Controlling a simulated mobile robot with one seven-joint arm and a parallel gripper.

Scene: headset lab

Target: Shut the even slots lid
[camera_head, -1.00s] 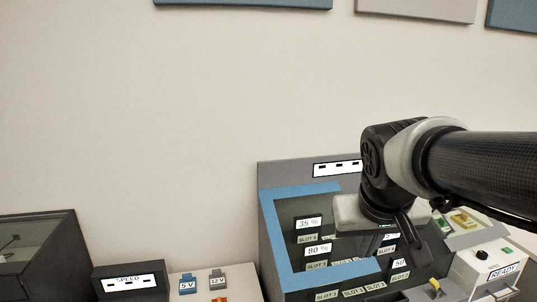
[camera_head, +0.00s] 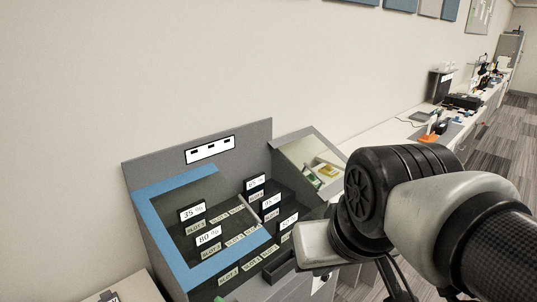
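A grey case (camera_head: 258,137) holds display cards over rows of labelled slots. A blue-framed clear lid (camera_head: 160,235) lies over the left part of the case, with cards reading 35 % and 80 % inside its outline. A grey-framed clear lid (camera_head: 297,140) slants at the right side of the case, apart from the blue one. I cannot read which lid is named for the even slots. My gripper (camera_head: 318,243) is at the case's front right, its pale body near the right edge. Its fingertips are hidden, so I cannot see if they are open or hold anything.
A green and yellow item (camera_head: 325,170) shows at the grey-framed lid. A long bench (camera_head: 400,125) with tools runs away to the right along the wall. My arm blocks the right foreground. Open floor (camera_head: 500,150) lies beyond.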

